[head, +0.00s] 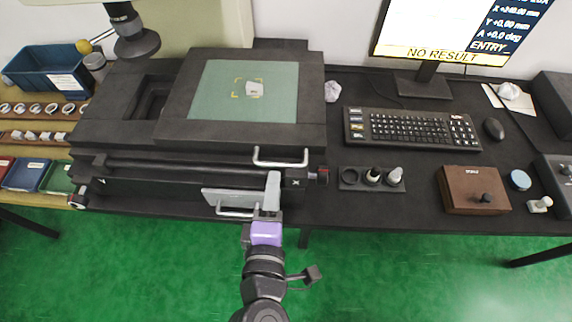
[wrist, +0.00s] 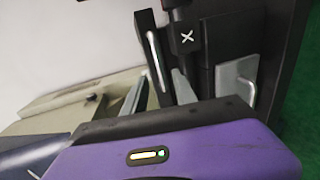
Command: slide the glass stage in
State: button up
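The glass stage is a black frame (head: 310,100) with a greenish glass pane (head: 220,105), on the black machine bed. A small pale grey part (head: 254,89) lies on the pane between yellow corner marks. A pale bar handle (head: 281,163) is on the frame's front edge. My gripper (head: 271,178) is just below and in front of this handle. In the wrist view, my gripper (wrist: 160,92) has its two grey fingers apart, with a dark piece bearing a pale strip (wrist: 156,60), probably the handle, beyond the gap. Contact with it cannot be told.
A grey plate with a second handle (head: 235,211) is low on the machine front, left of my gripper; it also shows in the wrist view (wrist: 238,78). A lens column (head: 136,42) stands at back left. A keyboard (head: 410,128) and wooden box (head: 473,190) are right. Green floor in front is clear.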

aim_at(276, 163)
jog(key=p+x, duration=0.1)
jog(key=x, duration=0.6)
jog(key=shift+w, duration=0.2)
grip_shut()
jog(key=shift+f, duration=0.1)
dwell(1.1)
